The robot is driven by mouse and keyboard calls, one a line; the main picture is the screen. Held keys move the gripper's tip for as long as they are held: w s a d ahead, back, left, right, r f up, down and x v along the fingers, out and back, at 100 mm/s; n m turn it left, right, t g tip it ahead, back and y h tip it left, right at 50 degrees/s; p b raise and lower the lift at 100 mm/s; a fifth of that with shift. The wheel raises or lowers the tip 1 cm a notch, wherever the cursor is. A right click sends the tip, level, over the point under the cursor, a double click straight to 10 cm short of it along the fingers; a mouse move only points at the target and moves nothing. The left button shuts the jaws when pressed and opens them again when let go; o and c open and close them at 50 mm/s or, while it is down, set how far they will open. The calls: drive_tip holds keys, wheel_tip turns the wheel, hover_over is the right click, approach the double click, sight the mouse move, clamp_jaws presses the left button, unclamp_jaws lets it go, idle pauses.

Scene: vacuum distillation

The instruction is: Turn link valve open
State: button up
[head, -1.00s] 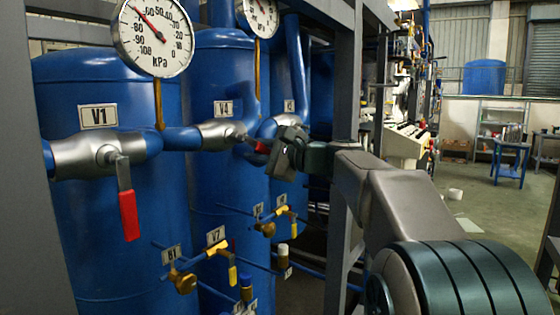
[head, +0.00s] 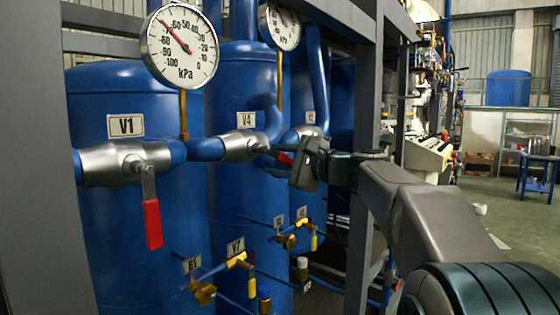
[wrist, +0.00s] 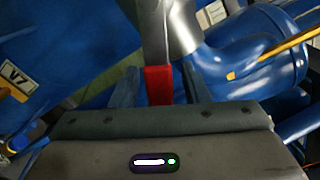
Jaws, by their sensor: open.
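The valve labelled V4 (head: 240,146) is a silver body on the blue pipe between the tanks. Its lever has a red handle (head: 286,159) pointing right toward my gripper (head: 299,161). In the wrist view, the silver lever (wrist: 152,35) comes down from the valve body. Its red end (wrist: 158,86) lies between the two open fingers of my gripper (wrist: 161,84), with a gap on each side. The fingertips are partly dark against the blue tank. No label in view says "link".
The valve V1 (head: 125,162) at the left has a red handle (head: 152,223) hanging down. Pressure gauges (head: 180,47) stand above the pipes. Small yellow valves (head: 237,261) sit lower down. A grey frame post (head: 364,100) rises close behind my arm. Open floor lies at the right.

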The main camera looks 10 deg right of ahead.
drive_tip(key=b+v, duration=0.1)
drive_tip(key=v, duration=1.3)
drive_tip(key=shift+b, duration=0.3)
drive_tip(key=shift+w, duration=0.1)
drive_tip(key=shift+c, duration=0.3)
